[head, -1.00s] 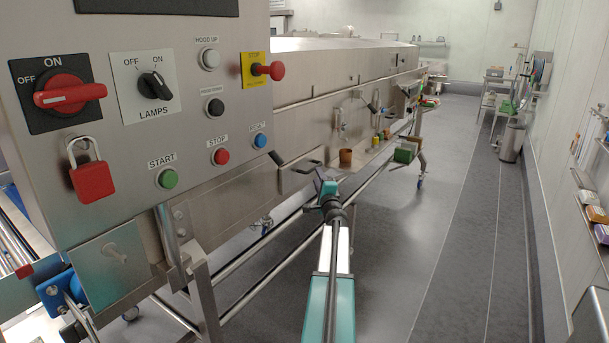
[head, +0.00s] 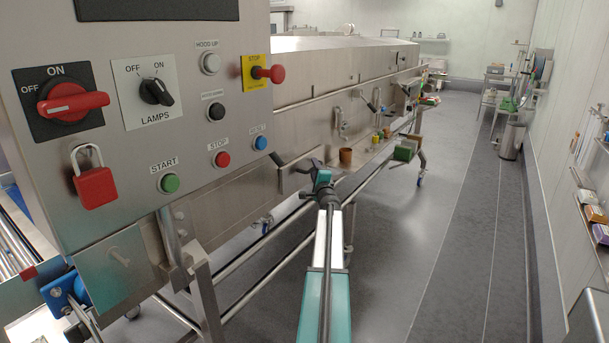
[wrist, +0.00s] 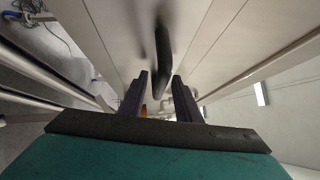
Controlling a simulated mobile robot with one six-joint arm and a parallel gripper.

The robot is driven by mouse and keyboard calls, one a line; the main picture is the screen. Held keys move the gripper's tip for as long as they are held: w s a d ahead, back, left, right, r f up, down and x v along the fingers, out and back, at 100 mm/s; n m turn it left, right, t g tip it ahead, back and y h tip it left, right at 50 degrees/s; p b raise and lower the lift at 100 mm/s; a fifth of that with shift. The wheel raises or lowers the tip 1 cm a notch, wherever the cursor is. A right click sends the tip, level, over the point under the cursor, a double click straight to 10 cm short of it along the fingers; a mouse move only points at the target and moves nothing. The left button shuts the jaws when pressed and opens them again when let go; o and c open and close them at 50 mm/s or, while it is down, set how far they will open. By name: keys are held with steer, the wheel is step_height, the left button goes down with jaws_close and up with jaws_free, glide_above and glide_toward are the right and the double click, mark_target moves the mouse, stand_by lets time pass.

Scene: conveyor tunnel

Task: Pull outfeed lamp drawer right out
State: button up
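The drawer's dark bar handle (wrist: 163,50) stands out from a pale steel front in the wrist view, in line with the gap between my fingers. Its near end overlaps that gap; I cannot tell whether it is between the fingertips in depth. My gripper (wrist: 160,88) is open, its two dark fingers apart with nothing clamped. In the head view my gripper (head: 318,168) is at the tunnel's side, covering much of the handle there. The steel drawer front (head: 292,182) looks flush with the side; its edges are hard to make out.
A control panel (head: 130,205) with switches, buttons and a red padlock (head: 95,180) fills the left. A dark lever (head: 280,160) is just left of my gripper. The floor (head: 430,250) to the right is clear.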

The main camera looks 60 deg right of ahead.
stand_by(0.3)
jaws_close()
